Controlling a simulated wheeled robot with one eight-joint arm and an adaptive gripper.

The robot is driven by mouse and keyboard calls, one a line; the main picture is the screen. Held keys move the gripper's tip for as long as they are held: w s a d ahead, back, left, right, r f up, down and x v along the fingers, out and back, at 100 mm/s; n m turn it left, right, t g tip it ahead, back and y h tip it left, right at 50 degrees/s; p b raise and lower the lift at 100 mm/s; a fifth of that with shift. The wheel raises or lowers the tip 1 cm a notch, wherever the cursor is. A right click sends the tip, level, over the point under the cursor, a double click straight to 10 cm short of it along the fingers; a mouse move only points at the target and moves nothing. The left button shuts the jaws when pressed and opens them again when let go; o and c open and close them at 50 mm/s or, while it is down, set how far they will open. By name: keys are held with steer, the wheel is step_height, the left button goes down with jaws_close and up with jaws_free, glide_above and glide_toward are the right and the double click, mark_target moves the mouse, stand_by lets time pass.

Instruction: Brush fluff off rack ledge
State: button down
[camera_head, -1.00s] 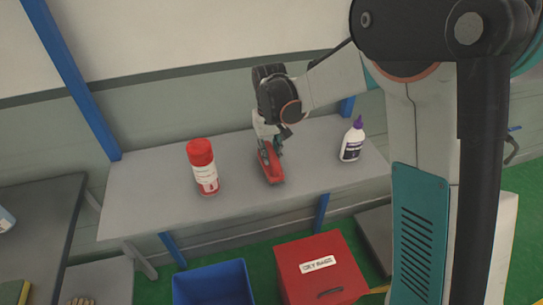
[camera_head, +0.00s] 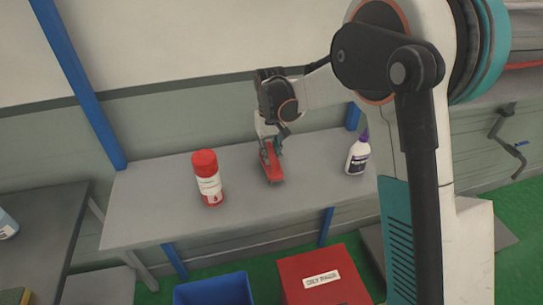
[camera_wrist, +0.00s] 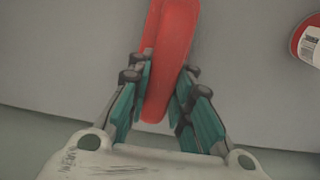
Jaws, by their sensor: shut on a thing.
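A red brush (camera_head: 271,165) is at the middle of the grey rack ledge (camera_head: 150,208). My gripper (camera_head: 268,145) is above it and shut on its handle. In the wrist view the teal fingers of my gripper (camera_wrist: 160,100) press on both sides of the red brush (camera_wrist: 172,45). The brush is low at the ledge surface; I cannot tell if it touches. Its bristles are not visible. No fluff can be made out on the ledge.
A red-capped canister (camera_head: 207,180) stands left of the brush; it also shows in the wrist view (camera_wrist: 307,42). A purple-capped white bottle (camera_head: 358,155) stands to the right. A blue bin (camera_head: 215,290) and a red "OILY RAGS" box (camera_head: 320,280) stand below the ledge.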

mark_target(277, 171)
steer(key=shift+s, duration=0.1)
steer(key=shift+s+d, duration=0.2)
steer(key=shift+s, duration=0.65)
steer(key=shift+s+d, duration=0.15)
steer(key=shift+s, duration=0.7)
steer(key=shift+s+d+f+b, duration=0.1)
steer(key=shift+s+d+b, duration=0.1)
steer(key=shift+s, duration=0.7)
steer(key=shift+s+d+b, duration=0.1)
steer(key=shift+s+d, duration=0.05)
steer(key=shift+s, duration=0.75)
steer(key=shift+s+d, duration=0.15)
steer(key=shift+s, duration=0.65)
steer(key=shift+s+d, duration=0.15)
steer(key=shift+s, duration=0.6)
steer(key=shift+r, duration=0.2)
steer(key=shift+r+p, duration=1.95)
steer(key=shift+r, duration=1)
